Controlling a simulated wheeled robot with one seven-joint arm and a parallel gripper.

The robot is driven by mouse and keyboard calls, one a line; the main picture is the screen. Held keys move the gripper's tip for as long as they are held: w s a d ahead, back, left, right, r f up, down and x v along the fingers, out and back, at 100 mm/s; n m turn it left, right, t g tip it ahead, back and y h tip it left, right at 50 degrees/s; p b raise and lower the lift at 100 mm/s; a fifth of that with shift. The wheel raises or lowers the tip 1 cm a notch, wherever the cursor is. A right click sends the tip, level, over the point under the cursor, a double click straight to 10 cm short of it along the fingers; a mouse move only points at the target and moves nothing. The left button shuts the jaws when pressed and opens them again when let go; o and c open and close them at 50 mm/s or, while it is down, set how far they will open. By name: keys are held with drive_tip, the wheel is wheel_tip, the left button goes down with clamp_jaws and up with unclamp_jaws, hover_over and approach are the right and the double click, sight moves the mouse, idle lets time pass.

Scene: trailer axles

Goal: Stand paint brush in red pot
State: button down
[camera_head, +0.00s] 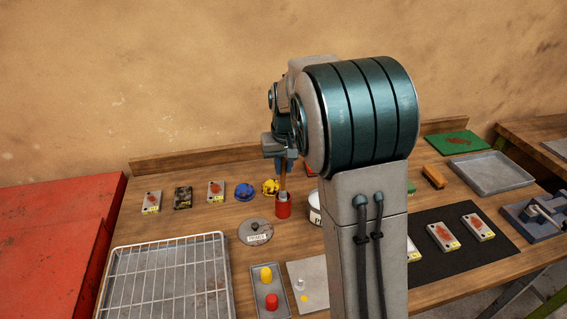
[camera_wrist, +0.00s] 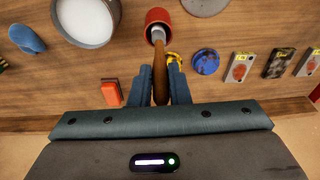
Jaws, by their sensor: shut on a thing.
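The red pot (camera_head: 284,210) stands upright on the wooden bench, left of my arm; it also shows at the top of the wrist view (camera_wrist: 157,18). The paint brush (camera_wrist: 160,75) has a brown handle, and its pale metal end is at the pot's mouth, apparently inside it. In the head view its handle (camera_head: 283,182) rises upright above the pot. My gripper (camera_wrist: 160,90) is shut on the handle, with blue fingers on both sides. In the head view my gripper (camera_head: 284,166) is directly above the pot. The bristles are hidden.
A white tin (camera_wrist: 86,20), partly behind my arm in the head view, stands near the pot. A grey lid (camera_head: 256,232), blue item (camera_head: 245,192) and yellow item (camera_head: 270,187) lie close by. A wire rack (camera_head: 168,280) and small tray (camera_head: 255,295) are in front.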

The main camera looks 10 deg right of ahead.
drive_tip(key=shift+f, duration=0.5)
drive_tip(key=c, duration=1.3)
unclamp_jaws()
wheel_tip(320, 180, up, 14)
drive_tip(key=s+b, duration=0.1)
drive_tip(key=s, duration=0.1)
drive_tip(key=shift+f, duration=0.15)
